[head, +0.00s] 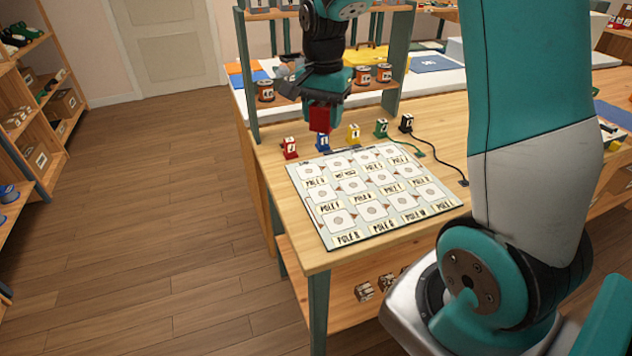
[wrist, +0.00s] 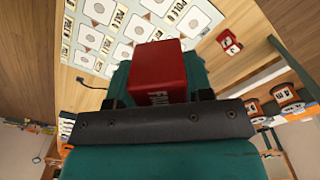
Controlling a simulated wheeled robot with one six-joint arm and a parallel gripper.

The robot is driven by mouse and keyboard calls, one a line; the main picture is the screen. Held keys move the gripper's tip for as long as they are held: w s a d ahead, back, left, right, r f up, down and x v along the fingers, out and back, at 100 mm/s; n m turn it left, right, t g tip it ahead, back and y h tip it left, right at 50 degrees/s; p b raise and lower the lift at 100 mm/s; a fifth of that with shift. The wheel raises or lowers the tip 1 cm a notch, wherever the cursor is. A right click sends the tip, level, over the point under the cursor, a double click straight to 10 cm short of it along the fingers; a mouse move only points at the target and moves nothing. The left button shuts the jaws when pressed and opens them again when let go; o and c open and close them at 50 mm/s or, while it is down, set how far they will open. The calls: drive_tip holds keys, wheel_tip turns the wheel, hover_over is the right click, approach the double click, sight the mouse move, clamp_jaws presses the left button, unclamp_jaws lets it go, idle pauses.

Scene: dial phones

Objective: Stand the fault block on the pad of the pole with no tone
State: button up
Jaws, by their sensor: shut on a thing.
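The fault block is a red block (head: 320,119) with pale lettering, held in my gripper (head: 322,100) above the back edge of the board. It also fills the middle of the wrist view (wrist: 158,72), where its lettering is partly hidden by the dark gripper bar. My gripper is shut on it. The pole board (head: 330,222) lies on the wooden table, with several white square pads and labels such as POLE R, POLE G, POLE W and POLE L. The block is off the board, apart from every pad. Nothing readable here marks which pole has no tone.
Small phones stand behind the board: red (head: 290,148), blue (head: 322,141), yellow (head: 354,133), green (head: 381,128) and black (head: 406,123). Cords run from the green and black ones along the board's right side. A shelf frame (head: 400,60) with labelled cans stands behind.

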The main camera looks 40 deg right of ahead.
sight(322, 194)
wheel_tip(322, 194, down, 18)
drive_tip(key=shift+r, duration=0.15)
idle(0.3)
drive_tip(key=o, duration=0.9)
drive_tip(key=shift+o, duration=0.2)
wheel_tip(322, 194, up, 12)
drive_tip(key=f, duration=0.1)
drive_tip(key=s+a+r+n+y, duration=0.1)
drive_tip(key=s+a+r+n, duration=0.3)
drive_tip(key=a, duration=0.3)
drive_tip(key=s+a+r+n+y, duration=0.1)
drive_tip(key=s+a+r+n, duration=0.3)
drive_tip(key=a+n, duration=0.15)
drive_tip(key=s+a+r+n+y, duration=0.2)
drive_tip(key=s+a+r+n, duration=0.1)
drive_tip(key=s+a+n, duration=0.7)
drive_tip(key=s, duration=0.4)
drive_tip(key=shift+s+r, duration=0.2)
drive_tip(key=shift+r, duration=0.2)
